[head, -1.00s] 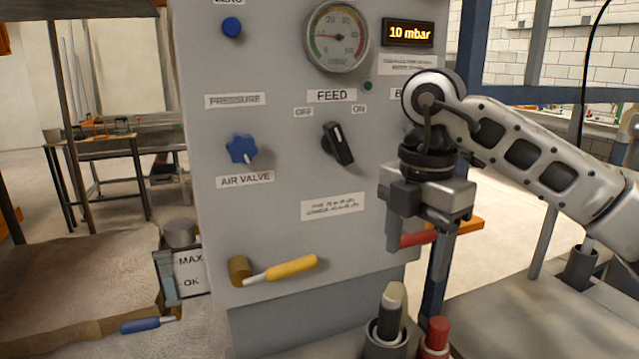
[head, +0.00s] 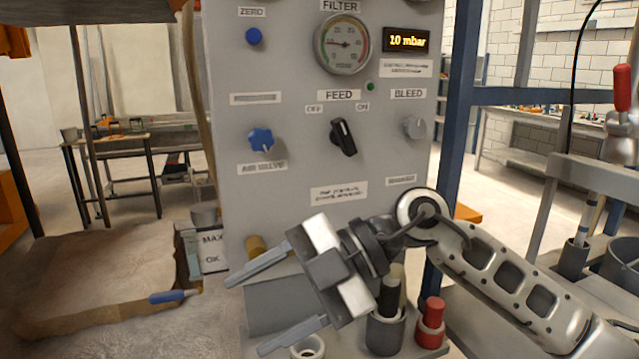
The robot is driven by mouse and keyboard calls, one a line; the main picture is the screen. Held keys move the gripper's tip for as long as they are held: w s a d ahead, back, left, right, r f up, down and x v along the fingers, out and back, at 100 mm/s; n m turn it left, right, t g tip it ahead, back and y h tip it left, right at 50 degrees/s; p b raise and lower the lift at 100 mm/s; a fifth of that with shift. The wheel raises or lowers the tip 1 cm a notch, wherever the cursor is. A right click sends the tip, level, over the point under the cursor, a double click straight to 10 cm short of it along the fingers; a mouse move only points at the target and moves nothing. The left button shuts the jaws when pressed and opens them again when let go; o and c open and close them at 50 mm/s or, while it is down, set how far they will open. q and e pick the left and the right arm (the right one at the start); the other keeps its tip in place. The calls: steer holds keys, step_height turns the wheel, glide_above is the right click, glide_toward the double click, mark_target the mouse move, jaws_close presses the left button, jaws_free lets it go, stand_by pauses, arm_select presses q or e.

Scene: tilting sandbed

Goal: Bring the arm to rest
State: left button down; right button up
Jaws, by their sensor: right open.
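My right arm (head: 515,280) comes in from the lower right and reaches across the front of the grey control panel (head: 290,185). My right gripper (head: 245,316) is open, its two grey fingers spread and pointing to the lower left. No object shows between the fingers. The gripper is in front of the panel's lower part and covers most of the lever there; only its brass hub (head: 256,246) shows. My left gripper is not in view.
A white ring (head: 308,348) lies below the gripper. The sandbed (head: 90,285), with a blue-handled tool (head: 173,296), is at left. A blue post (head: 457,110) stands right of the panel.

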step_height(320, 180, up, 6)
steer(key=a+r+m+t+y, duration=0.1)
steer(key=a+m+t+y, duration=0.1)
steer(key=y, duration=0.6)
steer(key=w+d+r+m+t+y, duration=0.1)
steer(key=w+d+m+t, duration=0.4)
steer(key=m+t, duration=0.75)
steer(key=w+d+f+m+t+h, duration=0.3)
steer(key=d+f+m+t+h, duration=0.5)
steer(key=d+f+m+h, duration=0.75)
steer(key=s+d+f+g+h, duration=0.5)
steer(key=s+f+g+h, duration=0.15)
steer(key=f, duration=0.55)
steer(key=s+d+f+g, duration=0.1)
steer(key=s+f+g, duration=0.35)
steer(key=s, duration=0.35)
steer(key=s+d+f+g, duration=0.2)
steer(key=s+f+g, duration=0.25)
steer(key=s, duration=0.45)
steer(key=w+a+f+n+t+y, duration=0.1)
steer(key=w+a+f+t+y, duration=0.2)
steer(key=w+a+f+t, duration=0.2)
step_height(320, 180, down, 3)
steer(key=shift+w+a+r+n+t+y, duration=0.25)
steer(key=shift+a+t, duration=0.25)
steer(key=shift+t, duration=0.4)
